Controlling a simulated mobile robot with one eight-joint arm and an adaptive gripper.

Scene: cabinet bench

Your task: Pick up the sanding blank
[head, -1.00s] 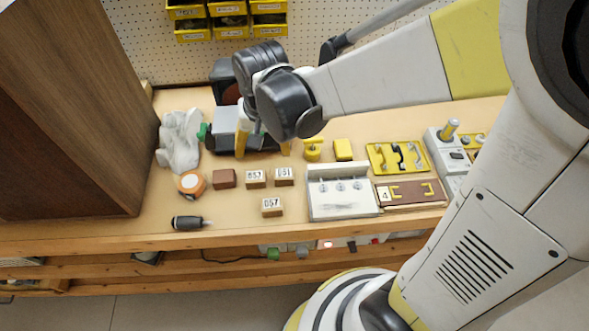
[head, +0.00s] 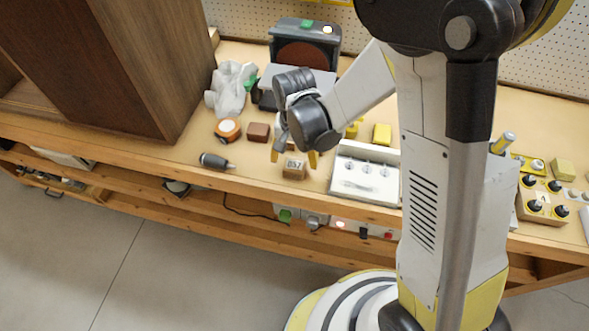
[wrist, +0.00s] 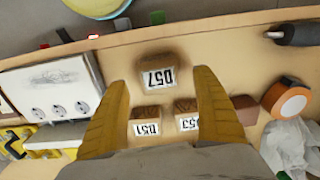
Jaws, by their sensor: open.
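No block is marked as the sanding blank by name; the candidates are small wooden blocks on the bench. The block labelled 057 (head: 294,171) stands nearest the front edge and shows in the wrist view (wrist: 158,76) between my finger lines. Blocks labelled 051 (wrist: 146,115) and 053 (wrist: 187,107) sit behind it, mostly hidden by my gripper in the head view. A plain reddish-brown block (head: 258,132) is to their left. My gripper (head: 293,157) is open and empty, pointing down above the blocks, its fingers on either side of 057. Contact cannot be told.
An orange-and-white tape roll (head: 228,130) and a dark-handled tool (head: 216,161) lie left. A white panel with knobs (head: 365,175) stands close right. A grey crumpled cloth (head: 230,88) and a black machine (head: 305,45) are behind. A tall brown cabinet (head: 110,60) bounds the left.

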